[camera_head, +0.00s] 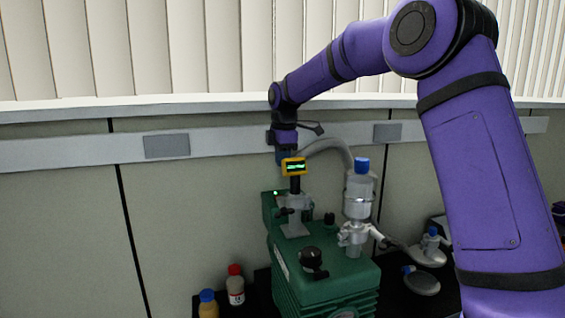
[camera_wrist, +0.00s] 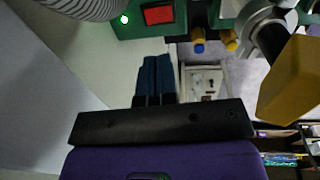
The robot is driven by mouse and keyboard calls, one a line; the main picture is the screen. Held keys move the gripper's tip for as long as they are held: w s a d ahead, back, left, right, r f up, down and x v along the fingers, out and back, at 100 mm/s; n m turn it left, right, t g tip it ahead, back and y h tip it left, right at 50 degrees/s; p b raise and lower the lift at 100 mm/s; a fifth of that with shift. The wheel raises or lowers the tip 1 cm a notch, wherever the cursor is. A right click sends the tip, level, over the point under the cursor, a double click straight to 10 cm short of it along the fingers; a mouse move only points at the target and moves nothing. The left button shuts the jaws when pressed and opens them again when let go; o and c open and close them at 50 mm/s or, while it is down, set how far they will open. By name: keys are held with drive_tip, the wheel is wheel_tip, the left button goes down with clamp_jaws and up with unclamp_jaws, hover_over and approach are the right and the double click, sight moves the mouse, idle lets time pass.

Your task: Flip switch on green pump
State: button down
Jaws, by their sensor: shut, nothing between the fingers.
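The green pump (camera_head: 325,287) stands on the dark bench in the head view. Its rear part carries a small lit green light (camera_head: 275,193). In the wrist view, the red switch (camera_wrist: 158,15) sits on the green pump housing (camera_wrist: 135,30), right of the lit green light (camera_wrist: 124,19). My gripper (camera_head: 283,157) is at the back of the pump, above it and partly hidden behind the yellow gauge (camera_head: 293,167). In the wrist view, my gripper's blue fingers (camera_wrist: 157,60) are together and empty, apparently just short of the red switch. The switch cannot be made out in the head view.
The yellow gauge also shows close on the right of the wrist view (camera_wrist: 290,85). A clear vessel with a blue cap (camera_head: 360,190) and a grey hose (camera_head: 330,145) stand right of my gripper. Red-capped (camera_head: 236,288) and blue-capped (camera_head: 208,305) bottles are left of the pump. The wall is behind.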

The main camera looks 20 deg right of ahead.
drive_tip(key=r, duration=0.1)
drive_tip(key=w+r, duration=0.1)
drive_tip(key=r, duration=0.1)
drive_tip(key=shift+r, duration=0.15)
drive_tip(key=f, duration=0.4)
drive_tip(key=w+f, duration=0.1)
drive_tip(key=f, duration=0.9)
drive_tip(key=shift+w, duration=0.35)
